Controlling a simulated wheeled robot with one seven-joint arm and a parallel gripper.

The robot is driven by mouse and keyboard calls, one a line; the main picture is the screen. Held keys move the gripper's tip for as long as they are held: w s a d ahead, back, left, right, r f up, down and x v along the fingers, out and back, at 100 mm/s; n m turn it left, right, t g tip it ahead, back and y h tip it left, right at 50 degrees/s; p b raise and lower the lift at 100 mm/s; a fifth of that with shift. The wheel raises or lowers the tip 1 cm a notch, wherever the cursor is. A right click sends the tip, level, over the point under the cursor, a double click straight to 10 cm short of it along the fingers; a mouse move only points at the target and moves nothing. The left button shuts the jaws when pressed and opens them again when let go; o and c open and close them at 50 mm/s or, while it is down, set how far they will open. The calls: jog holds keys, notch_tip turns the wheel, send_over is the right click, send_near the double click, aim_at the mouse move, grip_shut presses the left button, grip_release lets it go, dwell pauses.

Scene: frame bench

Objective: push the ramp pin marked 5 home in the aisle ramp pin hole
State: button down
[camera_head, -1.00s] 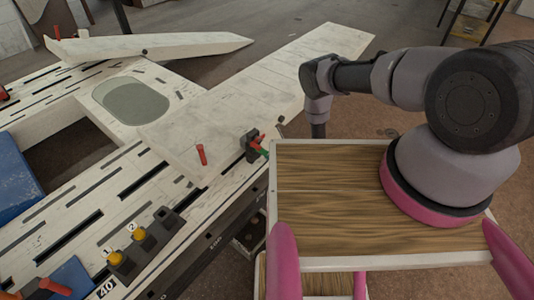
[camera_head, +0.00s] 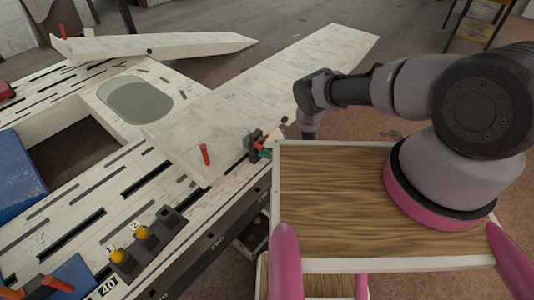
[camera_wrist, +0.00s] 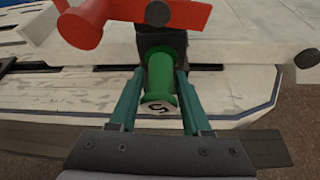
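The green ramp pin marked 5 (camera_wrist: 161,78) lies between my gripper's two teal fingers (camera_wrist: 161,76) in the wrist view, its numbered head toward the camera. The fingers sit close against its sides and appear shut on it. The pin's far end meets a dark block (camera_wrist: 161,40) on the bench side; the hole itself is hidden, so I cannot tell how deep the pin sits. In the head view the dark block (camera_head: 252,143) is at the near edge of the pale ramp (camera_head: 215,115), with a bit of green (camera_head: 265,153) beside it.
A red handled part (camera_wrist: 130,18) crosses just above the pin. A red peg (camera_head: 205,154) stands on the ramp. A wood-topped tray (camera_head: 330,195) is at front right.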

dwell(0.3)
jog(key=shift+c, duration=1.4)
grip_release()
jog(key=v, duration=1)
jog(key=shift+s+d+r, duration=0.15)
jog(key=shift+d, duration=0.1)
